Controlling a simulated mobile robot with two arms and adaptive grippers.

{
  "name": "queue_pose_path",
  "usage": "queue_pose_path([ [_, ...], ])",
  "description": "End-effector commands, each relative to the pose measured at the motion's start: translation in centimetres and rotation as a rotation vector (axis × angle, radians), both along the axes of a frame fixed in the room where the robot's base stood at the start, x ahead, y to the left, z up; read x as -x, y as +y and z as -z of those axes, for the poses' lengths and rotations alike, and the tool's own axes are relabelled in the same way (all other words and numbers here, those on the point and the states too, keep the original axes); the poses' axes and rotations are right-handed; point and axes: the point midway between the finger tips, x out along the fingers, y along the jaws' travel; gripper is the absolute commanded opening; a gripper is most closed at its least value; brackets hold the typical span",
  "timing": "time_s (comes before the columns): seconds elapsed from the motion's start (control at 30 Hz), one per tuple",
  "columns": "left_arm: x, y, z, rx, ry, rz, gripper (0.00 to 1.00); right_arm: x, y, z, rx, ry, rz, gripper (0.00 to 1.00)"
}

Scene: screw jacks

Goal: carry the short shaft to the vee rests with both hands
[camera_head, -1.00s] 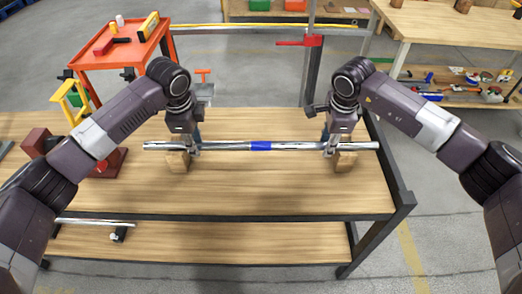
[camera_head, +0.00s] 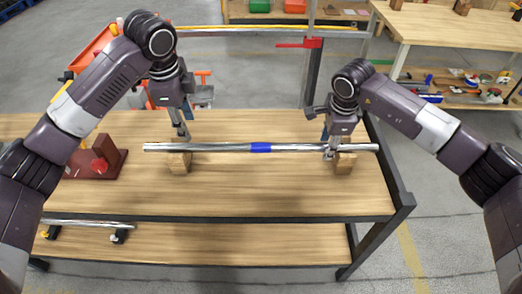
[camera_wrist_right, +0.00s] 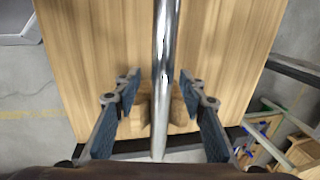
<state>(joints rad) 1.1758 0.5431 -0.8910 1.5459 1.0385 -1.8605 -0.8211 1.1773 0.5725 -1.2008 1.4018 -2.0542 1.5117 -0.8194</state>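The steel shaft (camera_head: 220,147) with a blue band round its middle lies level across two wooden vee rests, the left one (camera_head: 179,163) and the right one (camera_head: 345,164). My left gripper (camera_head: 183,136) is above and behind the shaft's left part, clear of it; its fingers are seen edge-on and look empty. My right gripper (camera_head: 330,150) is down at the shaft just left of the right rest. In the right wrist view the shaft (camera_wrist_right: 164,70) runs between the two fingers, with a gap on each side. The right rest (camera_wrist_right: 177,112) shows beneath it.
A dark red block fixture (camera_head: 100,162) stands at the table's left end. The lower shelf holds another rod (camera_head: 88,222). An orange trolley (camera_head: 95,52) stands behind, partly hidden by my left arm. The wooden table top (camera_head: 260,190) is clear in front of the shaft.

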Motion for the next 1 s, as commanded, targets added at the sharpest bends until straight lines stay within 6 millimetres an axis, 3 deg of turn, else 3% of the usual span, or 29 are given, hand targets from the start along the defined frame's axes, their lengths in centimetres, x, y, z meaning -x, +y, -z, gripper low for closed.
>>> queue_pose_path([
  [0.23, 0.3, 0.0, -1.2, 0.001, 0.001, 0.000, 0.38, 0.1, 0.0, -1.0, 0.000, -0.002, 0.000, 0.38],
  [0.7, 0.3, -0.1, -1.2, 0.001, 0.000, 0.000, 0.38, 1.8, 0.0, -9.9, -0.001, -0.003, -0.001, 0.38],
  [1.0, 0.3, -0.1, -1.2, 0.001, 0.000, 0.000, 0.38, 2.3, 0.0, -11.8, 0.000, 0.000, 0.001, 0.38],
])
